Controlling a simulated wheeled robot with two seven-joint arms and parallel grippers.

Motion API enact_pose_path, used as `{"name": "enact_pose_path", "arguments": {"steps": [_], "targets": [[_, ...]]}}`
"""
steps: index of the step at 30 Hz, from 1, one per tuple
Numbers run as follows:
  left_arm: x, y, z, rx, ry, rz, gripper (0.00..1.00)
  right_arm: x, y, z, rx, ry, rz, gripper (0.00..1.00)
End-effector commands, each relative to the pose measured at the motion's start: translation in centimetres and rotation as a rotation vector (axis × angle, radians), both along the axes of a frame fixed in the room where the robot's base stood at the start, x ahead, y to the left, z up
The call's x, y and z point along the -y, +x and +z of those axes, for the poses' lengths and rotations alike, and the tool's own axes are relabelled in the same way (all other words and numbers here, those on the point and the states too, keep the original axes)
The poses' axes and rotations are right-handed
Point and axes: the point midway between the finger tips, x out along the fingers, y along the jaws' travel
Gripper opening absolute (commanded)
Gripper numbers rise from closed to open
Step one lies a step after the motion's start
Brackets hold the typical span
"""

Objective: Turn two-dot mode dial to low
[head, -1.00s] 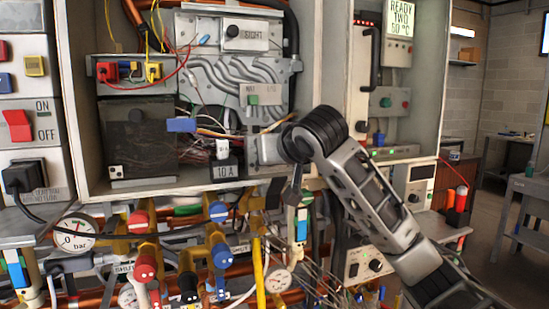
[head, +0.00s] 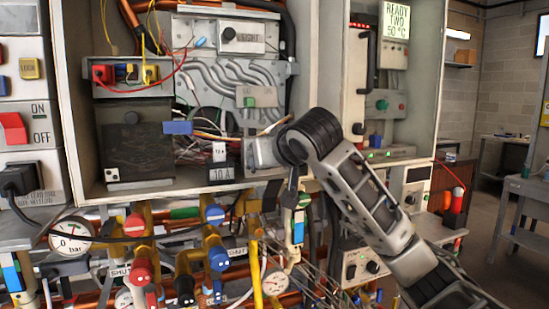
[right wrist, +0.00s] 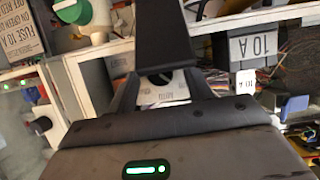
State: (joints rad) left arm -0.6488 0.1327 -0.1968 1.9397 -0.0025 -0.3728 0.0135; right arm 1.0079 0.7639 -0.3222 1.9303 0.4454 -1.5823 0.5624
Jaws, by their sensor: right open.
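In the right wrist view, which shows the scene upside down, a small round black dial (right wrist: 155,79) with a pale mark sits on a plate with a light lettered label (right wrist: 165,96). My right gripper (right wrist: 162,90) is open, its dark fingers on either side of the dial and apart from each other. I cannot tell whether they touch it, and the dial's dots and setting are unreadable. In the head view my right arm covers this spot beside a grey box (head: 262,153). My left gripper is not in view.
A black box (head: 150,143) with its own knob and a grey panel with another dial (head: 229,33) stand in the open cabinet. A 10 A label (head: 221,173) is left of my right arm. Pipes, valves and a gauge (head: 72,236) crowd the space below.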

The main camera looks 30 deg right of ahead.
Motion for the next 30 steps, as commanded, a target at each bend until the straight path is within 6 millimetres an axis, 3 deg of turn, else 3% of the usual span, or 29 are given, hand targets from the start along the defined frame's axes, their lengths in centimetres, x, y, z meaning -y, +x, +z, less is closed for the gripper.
{"name": "enact_pose_path", "arguments": {"steps": [5, 16, 21, 30], "targets": [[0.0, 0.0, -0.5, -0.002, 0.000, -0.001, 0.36, -0.4, -1.5, 0.6, 0.005, 0.000, 0.002, 0.51], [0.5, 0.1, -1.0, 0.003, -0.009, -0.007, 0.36, -2.4, -9.4, 4.1, 0.009, -0.001, 0.002, 0.51], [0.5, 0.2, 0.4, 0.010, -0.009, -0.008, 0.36, -2.9, -12.4, 5.7, 0.005, -0.007, -0.004, 0.51], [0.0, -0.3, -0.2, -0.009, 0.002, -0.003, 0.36, -3.5, -14.3, 6.1, 0.001, -0.002, -0.001, 0.51]]}}
